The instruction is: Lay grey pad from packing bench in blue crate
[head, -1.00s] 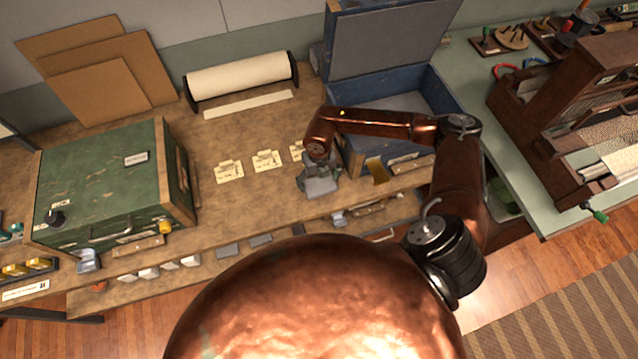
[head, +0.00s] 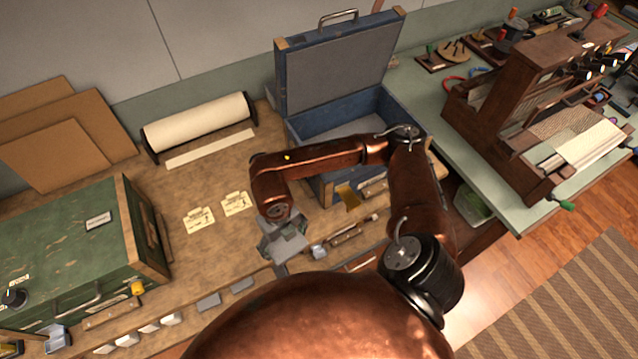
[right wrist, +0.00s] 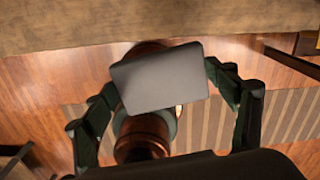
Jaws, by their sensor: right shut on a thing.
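My right gripper (head: 281,243) is shut on a grey pad (head: 292,246), held near the packing bench's (head: 185,250) front edge. In the right wrist view the flat, rounded pad (right wrist: 160,78) sits between both fingers with the floor behind it. The blue crate (head: 345,112) stands on the bench at the back right of the gripper, with its lid raised. My right forearm crosses in front of the crate and hides part of its front. The visible part of the crate's inside looks grey and empty. My left gripper is not in view.
A green chest (head: 75,250) stands at the left of the bench, with cardboard sheets (head: 60,150) behind it. A paper roll (head: 200,122) lies at the back. Yellow tags (head: 198,219) lie mid-bench. A wooden loom (head: 530,110) stands on a green table at the right.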

